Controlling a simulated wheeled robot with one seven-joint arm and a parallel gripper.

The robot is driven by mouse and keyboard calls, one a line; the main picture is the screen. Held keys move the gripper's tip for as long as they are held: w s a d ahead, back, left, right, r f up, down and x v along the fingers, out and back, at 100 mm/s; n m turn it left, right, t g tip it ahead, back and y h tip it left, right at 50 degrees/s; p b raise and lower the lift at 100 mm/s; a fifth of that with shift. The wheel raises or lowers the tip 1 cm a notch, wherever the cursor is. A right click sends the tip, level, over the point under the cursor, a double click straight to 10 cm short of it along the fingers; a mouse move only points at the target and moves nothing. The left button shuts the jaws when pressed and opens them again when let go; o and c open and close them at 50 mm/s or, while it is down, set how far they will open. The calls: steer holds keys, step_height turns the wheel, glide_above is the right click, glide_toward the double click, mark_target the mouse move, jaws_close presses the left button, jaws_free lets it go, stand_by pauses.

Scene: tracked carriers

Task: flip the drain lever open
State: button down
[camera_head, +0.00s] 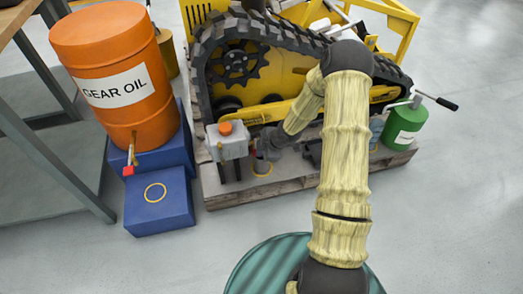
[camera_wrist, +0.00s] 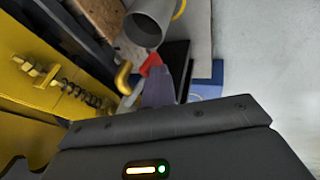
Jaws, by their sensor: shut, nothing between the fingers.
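A small red lever (camera_wrist: 150,63) shows in the wrist view, just past the tips of my gripper (camera_wrist: 158,75). A curved yellow pipe (camera_wrist: 123,77) is close beside it. My fingers are together and empty; they partly cover the lever, and I cannot tell whether they touch it. In the head view my gripper (camera_head: 261,150) is low beside the grey box with an orange cap (camera_head: 232,148), at the front of the yellow tracked carrier (camera_head: 256,78). The lever is not clear in the head view.
The wooden pallet (camera_head: 235,199) bears the carrier and a green canister (camera_head: 404,130) with a handle. An orange gear oil drum (camera_head: 110,70) with a red-handled tap stands left on blue blocks (camera_head: 158,213). A grey cylinder (camera_wrist: 148,25) is beyond my fingertips. Floor is clear at right.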

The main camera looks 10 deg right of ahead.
steer(key=shift+w, duration=0.2)
steer(key=shift+w+r+p, duration=0.2)
steer(key=shift+r+p, duration=0.7)
steer(key=shift+p, duration=0.1)
steer(key=shift+s+f, duration=0.1)
steer(key=shift+s, duration=0.15)
steer(key=s+d+r+p, duration=0.3)
steer(key=s+r+p, duration=0.2)
steer(key=s+r, duration=0.2)
steer(key=shift+s+r, duration=0.4)
steer(key=shift+r, duration=1)
steer(key=shift+d+r, duration=0.1)
